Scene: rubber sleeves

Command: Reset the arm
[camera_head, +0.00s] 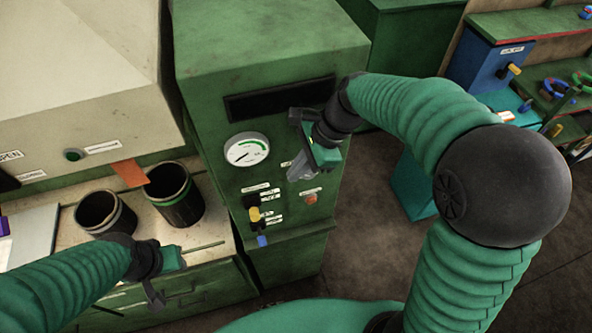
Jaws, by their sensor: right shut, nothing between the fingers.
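My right arm is sleeved in green rubber and bends at a large black ball joint at the right. My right gripper (300,172) is in front of the green machine cabinet (270,65), to the right of its round gauge. It is shut and looks empty. My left arm comes in from the lower left. My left gripper (172,280) is low, in front of the bench's front edge, and its fingers are too small and dark to read.
Two black cylindrical containers (180,192) stand on the bench (222,228). The cabinet carries a gauge (246,149), a yellow-handled switch (254,214) and a red button (310,198). A blue box (485,75) and shelves stand at the upper right. Floor (365,240) is clear right of the cabinet.

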